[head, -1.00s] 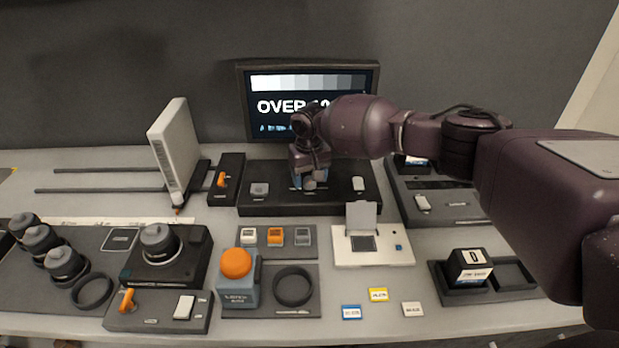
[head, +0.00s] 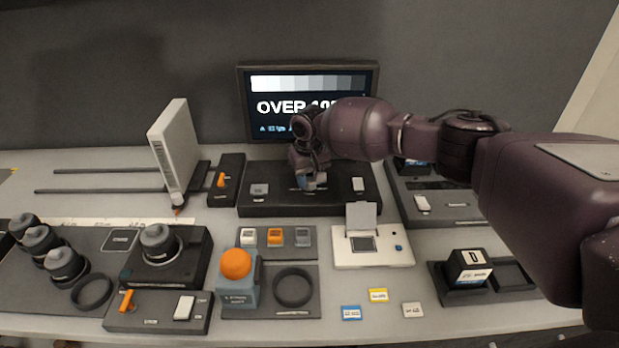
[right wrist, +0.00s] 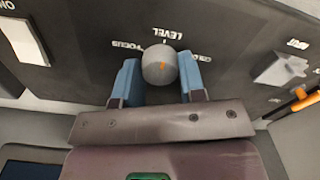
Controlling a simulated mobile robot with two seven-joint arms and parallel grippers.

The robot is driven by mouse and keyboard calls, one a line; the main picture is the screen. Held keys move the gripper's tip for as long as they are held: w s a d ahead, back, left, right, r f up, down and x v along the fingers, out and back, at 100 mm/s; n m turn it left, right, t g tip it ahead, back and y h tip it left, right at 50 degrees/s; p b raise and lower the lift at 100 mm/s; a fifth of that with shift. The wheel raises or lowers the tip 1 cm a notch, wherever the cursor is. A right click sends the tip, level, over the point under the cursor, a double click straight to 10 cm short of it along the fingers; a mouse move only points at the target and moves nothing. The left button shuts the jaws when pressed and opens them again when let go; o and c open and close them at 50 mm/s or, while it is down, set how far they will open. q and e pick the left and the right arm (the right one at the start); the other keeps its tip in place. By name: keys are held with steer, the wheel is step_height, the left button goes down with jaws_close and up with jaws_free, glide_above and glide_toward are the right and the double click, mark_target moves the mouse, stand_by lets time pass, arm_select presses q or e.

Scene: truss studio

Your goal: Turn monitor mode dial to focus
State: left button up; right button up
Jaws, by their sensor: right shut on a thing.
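The mode dial (right wrist: 160,67) is a round grey knob with an orange mark. It sits on the black monitor control panel (head: 270,207) below the monitor (head: 314,82). In the right wrist view the labels are upside down: LEVEL above the dial, FOCUS on its left, another partly hidden on its right. The orange mark shows on the dial's lower face; which label it points to is unclear. My right gripper (head: 309,182) is shut on the dial, with its blue fingers (right wrist: 158,80) on either side. In the head view it hides the dial. My left gripper is not in view.
A white switch (head: 358,184) and a grey switch (head: 259,190) flank the dial on the panel. An orange lever (head: 221,180) stands left of it. A white box with a raised lid (head: 362,240) stands in front. My right arm crosses above the right side.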

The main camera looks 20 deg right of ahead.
steer(key=n, duration=0.3)
steer(key=shift+n, duration=0.3)
steer(key=n, duration=0.3)
steer(key=shift+n+p, duration=0.35)
steer(key=shift+n, duration=0.05)
steer(key=n, duration=0.4)
steer(key=shift+n, duration=1)
steer(key=shift+r, duration=0.1)
steer(key=o, duration=0.9)
